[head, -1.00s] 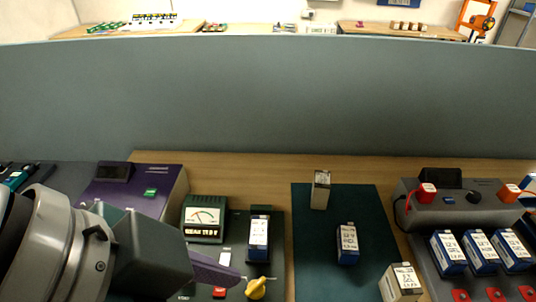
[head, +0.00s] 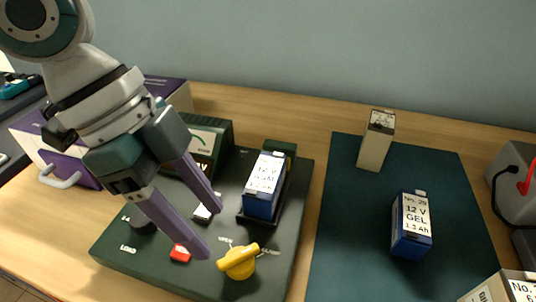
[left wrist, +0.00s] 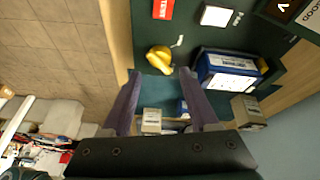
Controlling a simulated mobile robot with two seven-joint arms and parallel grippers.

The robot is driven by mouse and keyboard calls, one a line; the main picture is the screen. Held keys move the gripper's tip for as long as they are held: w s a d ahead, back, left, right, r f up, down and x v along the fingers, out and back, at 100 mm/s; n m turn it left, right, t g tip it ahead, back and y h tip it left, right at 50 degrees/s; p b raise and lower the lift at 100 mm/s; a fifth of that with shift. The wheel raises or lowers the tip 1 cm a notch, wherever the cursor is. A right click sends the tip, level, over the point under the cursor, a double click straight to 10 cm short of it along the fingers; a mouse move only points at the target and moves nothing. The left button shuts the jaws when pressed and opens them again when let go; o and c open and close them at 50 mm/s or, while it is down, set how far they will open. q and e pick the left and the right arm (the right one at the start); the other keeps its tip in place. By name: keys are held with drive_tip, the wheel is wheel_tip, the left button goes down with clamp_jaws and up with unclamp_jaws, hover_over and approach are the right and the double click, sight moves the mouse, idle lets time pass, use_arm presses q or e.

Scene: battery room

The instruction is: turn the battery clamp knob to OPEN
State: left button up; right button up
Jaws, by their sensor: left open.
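The yellow clamp knob (head: 238,262) sits at the front right of the dark green tester panel (head: 125,262). A blue battery (head: 264,187) stands in the cradle behind the knob. My right gripper is in neither view.
A red button (head: 180,253) and a white switch (head: 207,208) lie near my fingers. A meter housing (head: 222,135) stands behind. On the teal mat (head: 350,260) stand a pale battery (head: 376,142) and a blue battery (head: 411,226). A grey partition (head: 330,60) closes the back.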

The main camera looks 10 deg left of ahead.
sight(231, 253)
use_arm(q)
drive_tip(key=x, duration=0.7)
drive_tip(key=shift+c, duration=0.2)
clamp_jaws()
